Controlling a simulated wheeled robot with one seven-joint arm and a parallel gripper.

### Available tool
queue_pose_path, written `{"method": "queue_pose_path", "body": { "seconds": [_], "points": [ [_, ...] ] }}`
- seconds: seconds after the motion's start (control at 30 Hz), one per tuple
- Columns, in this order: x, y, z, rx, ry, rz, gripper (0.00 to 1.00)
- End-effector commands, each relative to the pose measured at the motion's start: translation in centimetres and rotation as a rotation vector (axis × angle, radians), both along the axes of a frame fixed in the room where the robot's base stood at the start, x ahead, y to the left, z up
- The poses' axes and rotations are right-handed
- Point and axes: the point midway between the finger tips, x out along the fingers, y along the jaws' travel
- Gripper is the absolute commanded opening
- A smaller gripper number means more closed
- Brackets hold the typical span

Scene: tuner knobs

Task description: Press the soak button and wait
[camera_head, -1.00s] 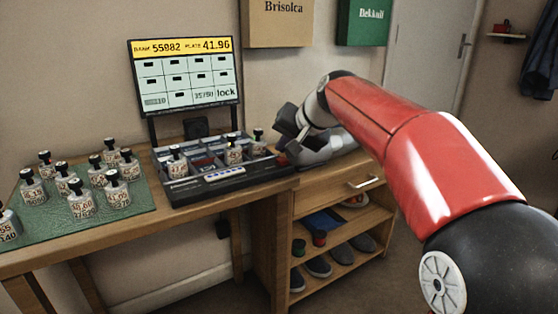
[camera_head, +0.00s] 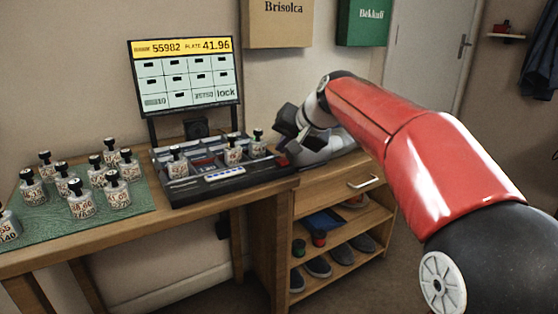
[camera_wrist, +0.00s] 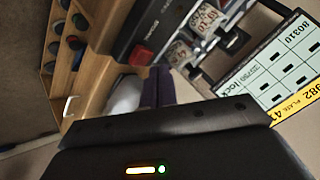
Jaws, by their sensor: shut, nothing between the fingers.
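A black tuner device (camera_head: 235,186) sits on the right end of the wooden table, with a red button (camera_head: 282,160) at its right end. In the wrist view the red button (camera_wrist: 142,55) lies just beyond my dark fingers. No soak label is readable on it. My gripper (camera_head: 283,148) is shut and empty, close by the button; I cannot tell whether it touches. The screen (camera_head: 185,75) stands behind the device and shows a yellow top bar, pale cells and the word "lock". It also shows in the wrist view (camera_wrist: 275,75).
Labelled bottles with black knobs (camera_head: 82,200) stand on a green mat (camera_head: 130,217) at left. A few similar bottles (camera_head: 177,165) stand in the device. A wooden cabinet (camera_head: 335,192) with shoes on its shelves is at right, below my arm.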

Motion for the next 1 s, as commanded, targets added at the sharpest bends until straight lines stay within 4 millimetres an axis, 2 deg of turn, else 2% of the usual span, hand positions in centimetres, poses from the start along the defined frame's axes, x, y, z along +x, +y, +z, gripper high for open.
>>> {"method": "queue_pose_path", "body": {
  "seconds": [1.0],
  "points": [
    [-0.11, -0.12, -0.91, 0.0, 0.0, 0.0, 0.0]
  ]
}}
